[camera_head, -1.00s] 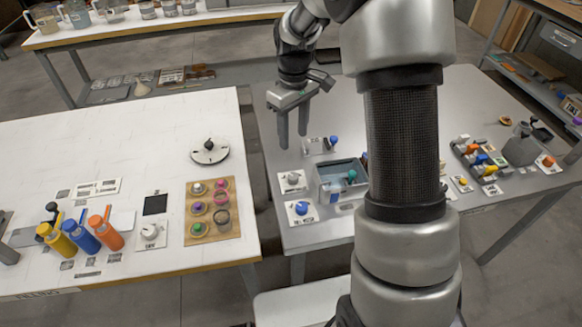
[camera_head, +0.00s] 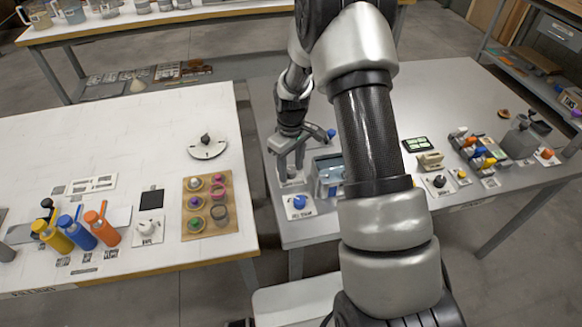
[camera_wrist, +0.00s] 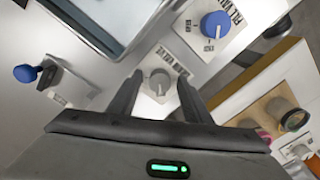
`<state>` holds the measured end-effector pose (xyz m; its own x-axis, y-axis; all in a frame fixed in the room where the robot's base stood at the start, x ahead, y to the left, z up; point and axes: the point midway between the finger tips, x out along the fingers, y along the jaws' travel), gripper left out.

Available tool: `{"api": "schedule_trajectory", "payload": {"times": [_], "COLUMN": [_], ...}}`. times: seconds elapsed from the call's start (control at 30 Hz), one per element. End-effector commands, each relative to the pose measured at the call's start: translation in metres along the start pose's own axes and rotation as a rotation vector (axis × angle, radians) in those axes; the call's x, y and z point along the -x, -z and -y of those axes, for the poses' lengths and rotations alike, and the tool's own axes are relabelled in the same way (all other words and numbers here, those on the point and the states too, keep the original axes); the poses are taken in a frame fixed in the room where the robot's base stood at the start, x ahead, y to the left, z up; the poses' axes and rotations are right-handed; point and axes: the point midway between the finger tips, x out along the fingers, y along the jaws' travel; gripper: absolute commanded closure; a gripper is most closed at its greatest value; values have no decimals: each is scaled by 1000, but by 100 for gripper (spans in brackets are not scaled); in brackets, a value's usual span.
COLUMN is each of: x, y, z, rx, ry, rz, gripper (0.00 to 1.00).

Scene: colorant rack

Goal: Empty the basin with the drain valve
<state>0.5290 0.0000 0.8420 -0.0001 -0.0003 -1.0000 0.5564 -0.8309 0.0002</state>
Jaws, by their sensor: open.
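The basin (camera_head: 316,186) is a small grey open box on the grey table, partly hidden by my arm; its rim and part of its inside show in the wrist view (camera_wrist: 84,28). A grey round knob (camera_wrist: 157,82) on a white labelled plate sits beside it. My gripper (camera_head: 291,170) points down over this knob, open, with a finger on each side of it in the wrist view (camera_wrist: 160,84); I cannot tell whether they touch it. A blue knob (camera_head: 299,202) on a similar plate stands in front (camera_wrist: 214,25).
A blue-ended lever (camera_head: 331,133) stands behind the gripper (camera_wrist: 28,73). A black knob (camera_head: 439,181) and several coloured items stand to the right. The white table (camera_head: 120,165) with bottles (camera_head: 76,231) and a wooden jar board (camera_head: 190,233) lies left, across a gap.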

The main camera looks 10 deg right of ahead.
Motion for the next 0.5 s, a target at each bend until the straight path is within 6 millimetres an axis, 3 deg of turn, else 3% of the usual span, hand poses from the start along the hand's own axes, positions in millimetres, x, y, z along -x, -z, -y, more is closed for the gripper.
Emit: {"api": "schedule_trajectory", "payload": {"times": [0.2,0.43,0.5], "x": [0,0,0], "y": [0,0,0], "z": [0,0,0], "rx": [0,0,0], "ry": [0,0,0], "rz": [0,0,0], "gripper": [55,94,96]}}
